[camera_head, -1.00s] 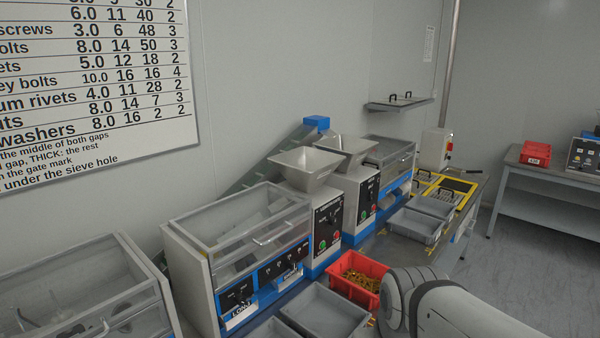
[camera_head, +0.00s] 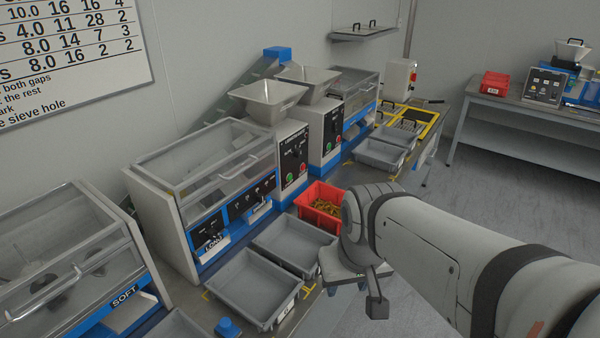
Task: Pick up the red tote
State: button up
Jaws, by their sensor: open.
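A red tote (camera_head: 310,214) holding brass-coloured small parts stands on the long bench, in front of the machines with hoppers. My arm hides part of its right side. A second red tote (camera_head: 495,83) sits on the far table at the right, and its contents cannot be made out. My gripper (camera_head: 358,287) hangs at the end of my arm, nearer the camera than the first tote and lower in the picture. It is open, with nothing seen between its fingers, which are partly hidden.
Grey trays (camera_head: 254,287) line the bench front, left of my gripper, and others stand farther back (camera_head: 380,154). Clear-lidded machines (camera_head: 205,165) stand behind them along the wall. A blue knob (camera_head: 228,327) is at the bottom. Floor is open between bench and far table.

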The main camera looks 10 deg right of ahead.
aim_at(320, 204)
jog(key=u, duration=2.8)
jog(key=k, duration=1.4)
jog(key=z, duration=2.35)
jog(key=i, duration=1)
